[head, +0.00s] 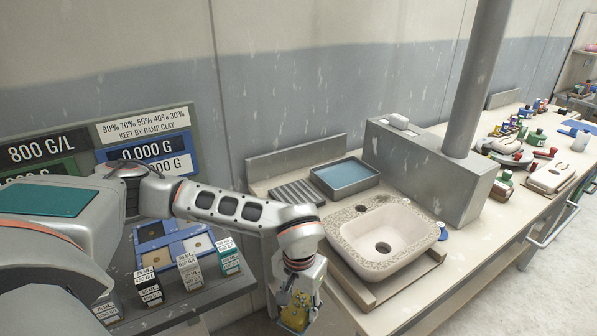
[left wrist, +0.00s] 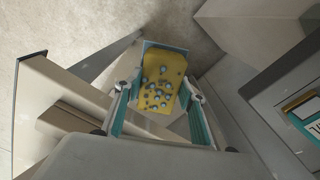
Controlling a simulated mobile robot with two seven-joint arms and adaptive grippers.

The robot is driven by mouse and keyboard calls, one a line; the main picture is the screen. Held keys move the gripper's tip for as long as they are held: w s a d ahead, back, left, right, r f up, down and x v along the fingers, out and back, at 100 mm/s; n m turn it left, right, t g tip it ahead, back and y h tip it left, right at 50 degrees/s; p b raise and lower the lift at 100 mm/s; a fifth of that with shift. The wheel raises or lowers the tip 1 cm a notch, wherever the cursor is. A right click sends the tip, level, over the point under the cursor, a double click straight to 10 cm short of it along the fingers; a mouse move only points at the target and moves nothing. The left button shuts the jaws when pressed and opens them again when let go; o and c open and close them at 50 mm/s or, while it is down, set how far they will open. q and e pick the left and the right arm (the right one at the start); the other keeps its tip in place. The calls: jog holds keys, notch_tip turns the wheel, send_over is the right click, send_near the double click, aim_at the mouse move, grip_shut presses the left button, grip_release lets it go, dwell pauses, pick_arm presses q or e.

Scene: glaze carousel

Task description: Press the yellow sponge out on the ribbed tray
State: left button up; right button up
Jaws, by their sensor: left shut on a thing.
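My left gripper (head: 297,305) is shut on the yellow sponge (head: 294,317), low in the head view, in front of the counter's left end. In the left wrist view the sponge (left wrist: 154,88) lies between the two teal-lined fingers, with grey-blue spots on its face. The spots may be drops or pores; I cannot tell. The ribbed tray (head: 297,195) lies on the counter behind the sink, left of a blue-filled basin (head: 344,176). The sponge is apart from the tray. My right gripper is not in view.
The sink (head: 385,241) is set in the counter right of my arm. A grey box with a pipe (head: 432,165) stands behind it. Several small cartons (head: 189,270) and a blue tray (head: 172,243) are on the left table. Bottles (head: 537,137) stand far right.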

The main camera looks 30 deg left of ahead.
aim_at(301, 303)
pick_arm(q)
notch_tip(301, 303, up, 3)
jog(key=p, duration=0.2)
jog(key=shift+r+p, duration=0.2)
jog(key=shift+p, duration=0.2)
jog(key=shift+w+d+f, duration=0.1)
jog(key=shift+d+f, duration=0.05)
jog(key=shift+d, duration=0.05)
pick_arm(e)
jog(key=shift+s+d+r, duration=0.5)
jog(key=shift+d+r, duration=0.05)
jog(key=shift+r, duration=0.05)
pick_arm(q)
jog(key=shift+a, duration=0.15)
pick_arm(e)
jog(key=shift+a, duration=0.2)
